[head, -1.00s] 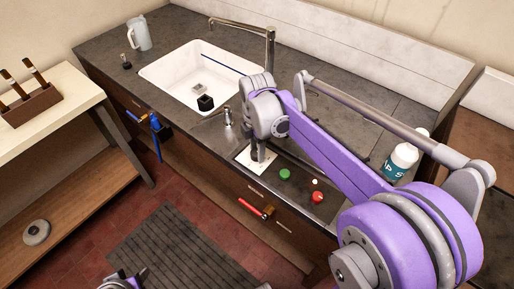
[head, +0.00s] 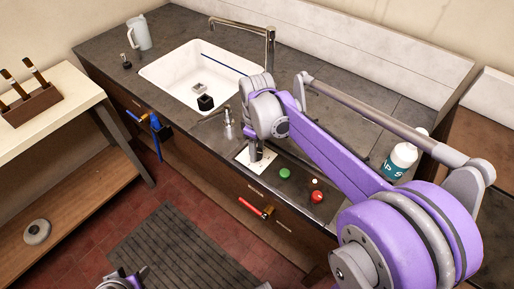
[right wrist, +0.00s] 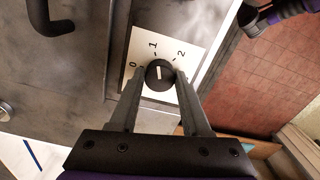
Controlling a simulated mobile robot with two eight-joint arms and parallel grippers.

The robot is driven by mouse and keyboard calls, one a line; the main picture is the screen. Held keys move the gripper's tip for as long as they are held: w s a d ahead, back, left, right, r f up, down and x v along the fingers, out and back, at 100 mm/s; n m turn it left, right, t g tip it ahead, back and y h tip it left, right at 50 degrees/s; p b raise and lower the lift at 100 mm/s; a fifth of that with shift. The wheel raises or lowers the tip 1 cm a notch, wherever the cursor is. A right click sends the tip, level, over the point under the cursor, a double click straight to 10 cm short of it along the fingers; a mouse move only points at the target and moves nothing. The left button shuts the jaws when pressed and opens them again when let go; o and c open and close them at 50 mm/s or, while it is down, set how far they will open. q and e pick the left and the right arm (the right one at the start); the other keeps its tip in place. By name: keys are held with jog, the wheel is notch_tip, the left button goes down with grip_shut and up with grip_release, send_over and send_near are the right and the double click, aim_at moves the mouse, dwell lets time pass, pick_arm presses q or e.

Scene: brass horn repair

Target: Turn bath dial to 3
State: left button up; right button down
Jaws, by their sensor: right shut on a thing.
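The bath dial (right wrist: 160,75) is a round black knob on a white plate (right wrist: 143,40) with the marks 0, 1 and 2 in the right wrist view. I cannot see a 3. A white line on the knob runs nearly up and down, its upper end close to the 1. My right gripper (right wrist: 158,82) is shut on the dial, one finger on each side. In the head view my right gripper (head: 256,162) points down at the white plate (head: 244,159) and hides the dial. Part of my left arm shows at the bottom edge; its jaws are not clear.
A green button (head: 285,174), a red button (head: 317,197) and a small white-topped part sit right of the plate. A tap (head: 228,124) stands close by on the left. A sink (head: 190,65) is behind, and a white bottle (head: 402,157) stands right, beyond my arm.

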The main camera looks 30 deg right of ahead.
jog(key=m, duration=0.5)
jog(key=shift+m, duration=0.3)
jog(key=m, duration=1.1)
jog(key=shift+a, duration=0.1)
jog(key=m, duration=0.5)
jog(key=shift+m, duration=0.4)
jog(key=shift+c, duration=1.9)
grip_release()
